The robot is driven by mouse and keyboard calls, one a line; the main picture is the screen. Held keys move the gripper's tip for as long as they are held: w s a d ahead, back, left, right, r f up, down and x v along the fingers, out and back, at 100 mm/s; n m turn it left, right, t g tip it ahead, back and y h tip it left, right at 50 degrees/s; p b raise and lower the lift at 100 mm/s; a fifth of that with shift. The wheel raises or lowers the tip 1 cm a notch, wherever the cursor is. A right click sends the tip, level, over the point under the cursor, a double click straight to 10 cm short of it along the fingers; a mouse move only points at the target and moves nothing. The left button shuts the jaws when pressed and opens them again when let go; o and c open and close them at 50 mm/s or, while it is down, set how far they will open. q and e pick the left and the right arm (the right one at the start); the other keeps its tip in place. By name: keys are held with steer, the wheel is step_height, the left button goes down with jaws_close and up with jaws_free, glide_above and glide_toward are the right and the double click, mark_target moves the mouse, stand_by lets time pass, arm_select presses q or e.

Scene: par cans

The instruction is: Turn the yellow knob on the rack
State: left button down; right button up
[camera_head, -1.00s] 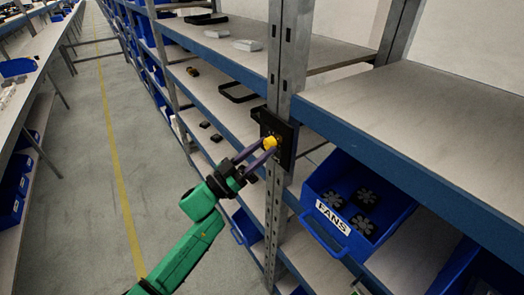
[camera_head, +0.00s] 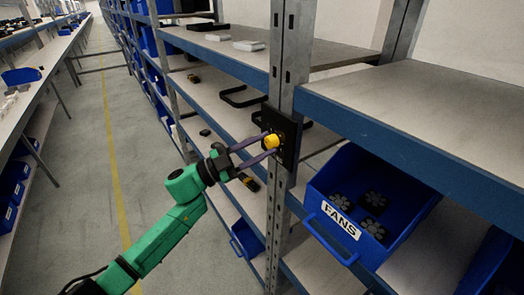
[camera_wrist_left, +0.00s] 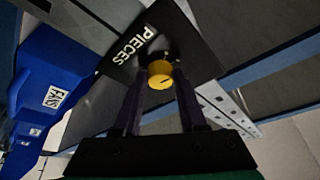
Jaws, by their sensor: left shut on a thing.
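The yellow knob (camera_head: 271,141) sits on a black plate (camera_head: 288,138) fixed to the grey upright post of the rack. My left gripper (camera_head: 270,146) comes in from the left, with its dark purple fingers on either side of the knob and shut on it. In the left wrist view the knob (camera_wrist_left: 160,74) shows its round face with a dark mark, between the two fingers (camera_wrist_left: 161,80). The plate (camera_wrist_left: 170,35) carries the word PIECES there. My right gripper is not in view.
A blue bin labelled FANS (camera_head: 392,180), holding several black fans, stands right of the post on a lower shelf. A blue shelf edge (camera_head: 400,155) runs above it. Another blue bin (camera_head: 247,238) is low, left of the post. The aisle floor (camera_head: 85,190) is clear.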

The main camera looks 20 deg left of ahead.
arm_select(q)
steer(key=shift+m, duration=0.3)
steer(key=shift+c, duration=2.4)
jaws_free()
steer(key=shift+s+a+f, duration=0.1)
steer(key=shift+a, duration=0.1)
steer(key=b+v, duration=0.5)
steer(key=v, duration=0.9)
steer(key=shift+a, duration=0.1)
